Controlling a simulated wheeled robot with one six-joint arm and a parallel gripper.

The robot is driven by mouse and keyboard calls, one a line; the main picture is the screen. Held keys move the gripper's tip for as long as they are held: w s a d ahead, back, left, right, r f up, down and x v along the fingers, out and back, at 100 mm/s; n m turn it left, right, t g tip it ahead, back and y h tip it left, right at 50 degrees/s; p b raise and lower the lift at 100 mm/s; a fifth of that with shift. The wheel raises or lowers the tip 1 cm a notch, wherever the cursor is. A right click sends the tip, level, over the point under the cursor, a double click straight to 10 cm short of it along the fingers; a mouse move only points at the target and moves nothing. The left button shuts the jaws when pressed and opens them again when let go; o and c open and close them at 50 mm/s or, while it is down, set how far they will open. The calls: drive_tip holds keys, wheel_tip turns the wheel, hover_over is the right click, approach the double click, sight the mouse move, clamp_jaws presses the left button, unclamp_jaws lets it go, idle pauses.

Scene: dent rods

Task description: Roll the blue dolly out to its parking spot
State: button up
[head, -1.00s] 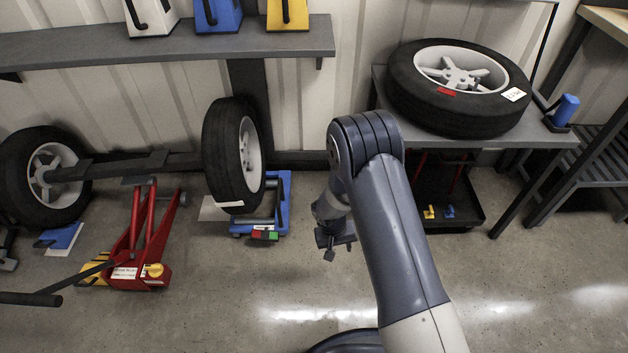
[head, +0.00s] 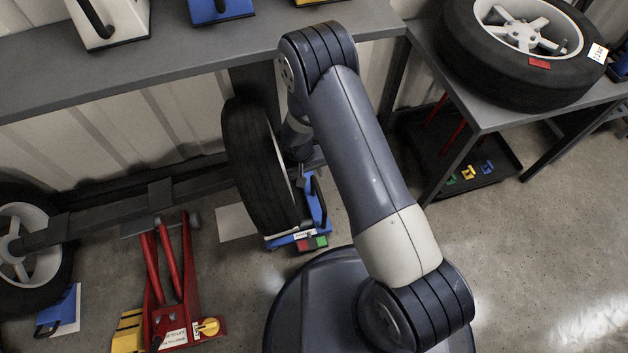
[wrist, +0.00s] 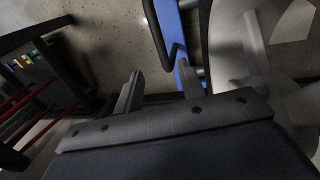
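The blue dolly (head: 316,208) stands on the floor beside and under the wheel (head: 258,165), with red and green blocks at its front end. In the wrist view, a blue bar of the dolly (wrist: 167,32) runs down toward the right finger. My gripper (wrist: 160,78) is open, its two fingers apart. In the head view my gripper (head: 303,172) is low by the dolly's far part, beside the wheel's rim, partly hidden by my arm. I cannot tell whether a finger touches the blue bar.
A white plate (head: 236,223) lies left of the wheel. A red jack (head: 172,290) and another wheel (head: 30,245) stand further left. A grey bench (head: 487,105) with a lying tire (head: 515,50) is at right, a black tray (head: 470,160) below it. Floor at right is open.

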sight(318, 190)
drive_tip(key=f+b, duration=0.1)
drive_tip(key=f, duration=0.2)
drive_tip(key=d+f+b, duration=0.1)
drive_tip(key=f, duration=0.2)
drive_tip(key=d+f+b, duration=0.1)
drive_tip(key=f, duration=0.3)
drive_tip(key=shift+w+f, duration=0.1)
drive_tip(key=shift+w, duration=0.15)
clamp_jaws()
